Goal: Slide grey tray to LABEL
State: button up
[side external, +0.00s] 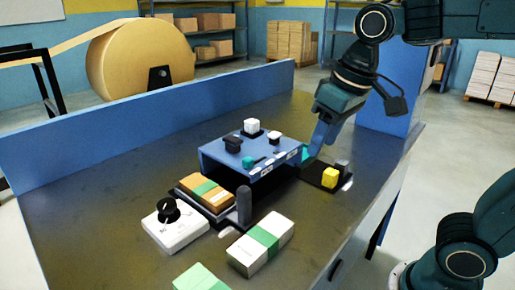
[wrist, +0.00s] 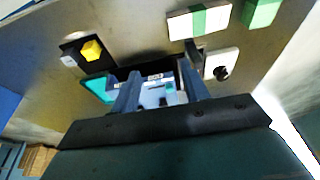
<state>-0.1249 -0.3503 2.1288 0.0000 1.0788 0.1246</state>
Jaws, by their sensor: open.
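A dark grey tray (side external: 233,216) with an upright grey post (side external: 244,205) stands at the left front of a blue raised stand (side external: 215,154). A brown bundle with a green band (side external: 205,190) lies on the tray. Small white labels (side external: 293,154) sit along the stand's front edge; their text is too small to read. My gripper (side external: 318,145) is at the stand's right end, apart from the tray. In the wrist view my gripper (wrist: 160,72) is open, with the stand showing between its fingers. The tray is mostly hidden there.
Black, white and teal pieces sit on the stand. A white box with a black knob (side external: 175,225) and banded bundles (side external: 261,243) lie in front. A blue wall (side external: 150,130) runs behind.

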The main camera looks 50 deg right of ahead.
jog(key=w+a+g, duration=0.2)
jog(key=w+a, duration=0.2)
jog(key=w, duration=0.2)
jog(key=g, duration=0.1)
send_over(244, 199)
jog(key=w+d, duration=0.1)
notch_tip(244, 199, down, 2)
jog(key=shift+w+d+f, duration=0.1)
jog(key=shift+w, duration=0.05)
jog(key=shift+f, duration=6.85)
jog(key=shift+d, duration=0.1)
grip_shut()
